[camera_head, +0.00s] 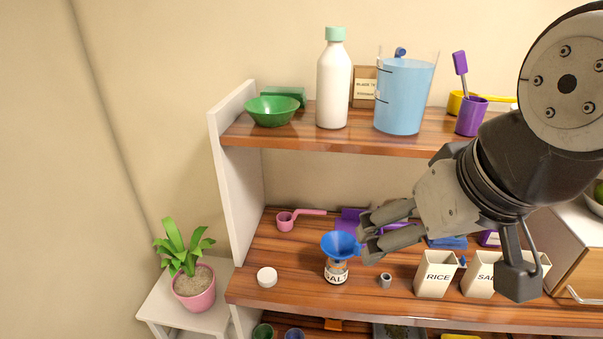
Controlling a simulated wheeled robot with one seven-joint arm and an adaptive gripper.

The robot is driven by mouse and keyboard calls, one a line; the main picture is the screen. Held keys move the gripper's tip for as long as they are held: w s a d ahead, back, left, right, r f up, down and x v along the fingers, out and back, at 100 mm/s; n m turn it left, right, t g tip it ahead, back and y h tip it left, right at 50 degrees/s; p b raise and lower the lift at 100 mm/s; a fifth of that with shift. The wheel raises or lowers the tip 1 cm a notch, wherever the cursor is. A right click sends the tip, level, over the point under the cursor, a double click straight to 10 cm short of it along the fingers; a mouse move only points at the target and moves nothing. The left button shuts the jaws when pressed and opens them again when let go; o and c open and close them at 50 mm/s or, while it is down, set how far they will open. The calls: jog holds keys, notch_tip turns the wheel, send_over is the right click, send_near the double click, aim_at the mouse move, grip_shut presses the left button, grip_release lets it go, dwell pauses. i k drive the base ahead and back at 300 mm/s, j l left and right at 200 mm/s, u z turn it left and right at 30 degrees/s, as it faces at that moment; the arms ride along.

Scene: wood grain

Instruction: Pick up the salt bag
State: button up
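A pale, open-topped bag or box with dark lettering that begins "SAL" (479,277) stands upright on the lower shelf. My arm partly covers its right side and the end of its label. My gripper (365,236) is to its left, pointing left, with its two fingers apart. The fingertips are close beside a blue funnel (340,243); I cannot tell whether they touch it.
A pale bag marked "RICE" (435,275) stands just left of the salt one. A small grey cup (385,281), white lid (267,277) and pink scoop (286,221) are on the lower shelf (300,292). The upper shelf (350,139) overhangs behind, holding a bottle and pitcher.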

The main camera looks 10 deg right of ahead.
aim_at(477, 281)
jog(key=k+j+z, duration=0.35)
jog(key=k+j, duration=0.15)
jog(key=k+j+z, duration=0.3)
jog(key=k, duration=0.3)
jog(key=j, duration=0.1)
